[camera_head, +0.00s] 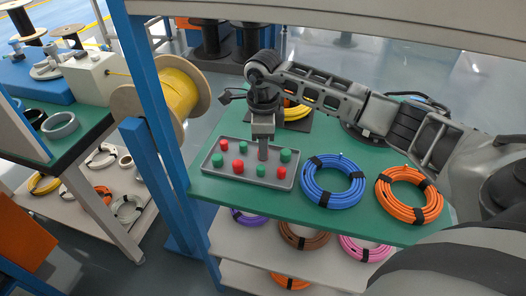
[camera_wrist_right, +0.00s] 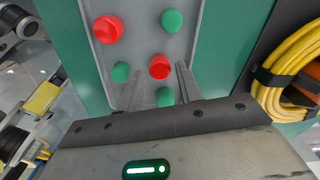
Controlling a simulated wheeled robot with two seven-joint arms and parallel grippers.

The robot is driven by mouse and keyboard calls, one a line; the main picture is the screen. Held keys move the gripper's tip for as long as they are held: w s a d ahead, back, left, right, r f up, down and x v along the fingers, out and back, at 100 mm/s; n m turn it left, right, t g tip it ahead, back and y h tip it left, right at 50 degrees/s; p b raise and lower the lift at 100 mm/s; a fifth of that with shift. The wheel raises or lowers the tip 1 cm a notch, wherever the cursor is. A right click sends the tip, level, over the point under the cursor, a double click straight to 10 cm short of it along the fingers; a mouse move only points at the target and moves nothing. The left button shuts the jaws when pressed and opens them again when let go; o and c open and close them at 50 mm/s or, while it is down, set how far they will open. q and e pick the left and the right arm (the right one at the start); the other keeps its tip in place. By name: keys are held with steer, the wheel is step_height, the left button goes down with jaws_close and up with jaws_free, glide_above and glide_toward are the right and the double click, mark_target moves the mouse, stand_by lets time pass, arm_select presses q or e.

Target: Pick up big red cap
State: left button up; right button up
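A larger-looking red cap (camera_wrist_right: 108,29) lies in the grey tray (camera_wrist_right: 84,45), at the upper left of the right wrist view; in the head view it seems to be the red cap (camera_head: 238,166) left of my right gripper. A smaller red cap (camera_wrist_right: 160,66) shows between the fingers in the wrist view. My right gripper (camera_head: 263,152) points down over the tray; its fingers also show in the wrist view (camera_wrist_right: 162,78). They are apart, and nothing appears gripped. Whether they touch any cap is unclear. My left gripper is out of view.
Several green caps, such as this one (camera_head: 285,155), lie close by in the tray. A blue cable coil (camera_head: 333,196) and an orange coil (camera_head: 408,208) lie right of the tray; a yellow coil (camera_wrist_right: 290,72) is behind it. A blue post (camera_head: 158,110) stands to the left.

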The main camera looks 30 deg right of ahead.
steer(key=shift+f, duration=0.85)
steer(key=c, duration=0.7)
step_height(320, 180, up, 10)
steer(key=shift+o, duration=1.1)
